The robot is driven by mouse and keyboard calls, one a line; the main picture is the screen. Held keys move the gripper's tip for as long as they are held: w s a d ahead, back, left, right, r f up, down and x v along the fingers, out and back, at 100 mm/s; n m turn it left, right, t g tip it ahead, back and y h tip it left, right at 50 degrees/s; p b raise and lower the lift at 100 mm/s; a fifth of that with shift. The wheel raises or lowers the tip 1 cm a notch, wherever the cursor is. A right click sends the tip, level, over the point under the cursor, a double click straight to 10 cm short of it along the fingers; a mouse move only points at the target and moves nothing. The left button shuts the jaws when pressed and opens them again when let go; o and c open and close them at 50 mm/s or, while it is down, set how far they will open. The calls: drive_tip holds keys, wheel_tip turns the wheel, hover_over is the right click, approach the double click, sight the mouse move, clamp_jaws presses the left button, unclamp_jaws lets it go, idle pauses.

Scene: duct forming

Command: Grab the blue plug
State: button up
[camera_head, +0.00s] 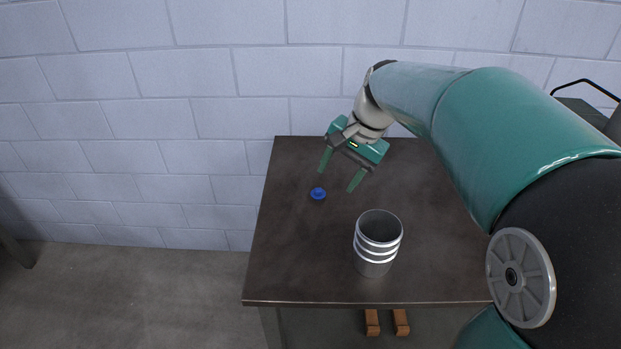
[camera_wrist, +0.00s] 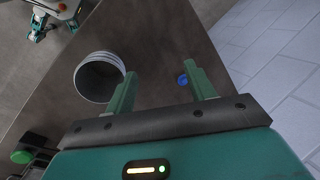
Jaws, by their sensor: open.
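The blue plug (camera_head: 318,193) is a small round piece lying on the dark table toward its left side. It also shows in the wrist view (camera_wrist: 183,79), between the two fingers and nearer the right one. My gripper (camera_head: 340,180) is open and empty, with its green fingers pointing down above the table. In the head view the plug lies just left of and below the left fingertip. In the wrist view the gripper (camera_wrist: 160,85) shows both fingers apart, with the plug beyond them and not visibly touched.
A grey ribbed metal duct (camera_head: 376,243) stands upright on the table (camera_head: 290,270), nearer the front than the plug. It also shows in the wrist view (camera_wrist: 100,77), left of the fingers. A white block wall (camera_head: 200,120) rises behind the table. The tabletop around the plug is clear.

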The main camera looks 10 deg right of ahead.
drive_tip(key=w+d+f+m+g+y, duration=0.1)
drive_tip(key=w+d+f+m+y, duration=0.3)
drive_tip(key=w+f, duration=0.4)
drive_tip(key=w+d+f+m+y, duration=0.35)
drive_tip(key=w+d+f, duration=0.2)
drive_tip(key=w, duration=0.55)
drive_tip(key=m+y, duration=0.2)
drive_tip(key=m, duration=0.2)
approach(321, 191)
drive_tip(key=shift+t+y, duration=0.25)
drive_tip(key=shift+t, duration=0.15)
drive_tip(key=a+f, duration=0.1)
drive_tip(key=a, duration=0.1)
drive_tip(key=w+a+f, duration=0.1)
drive_tip(key=a+f, duration=0.1)
drive_tip(key=shift+s+x, duration=0.15)
drive_tip(key=shift+x, duration=1.2)
drive_tip(key=shift+s+x, duration=0.1)
drive_tip(key=shift+x, duration=1.25)
drive_tip(key=shift+r, duration=0.15)
drive_tip(key=c, duration=0.7)
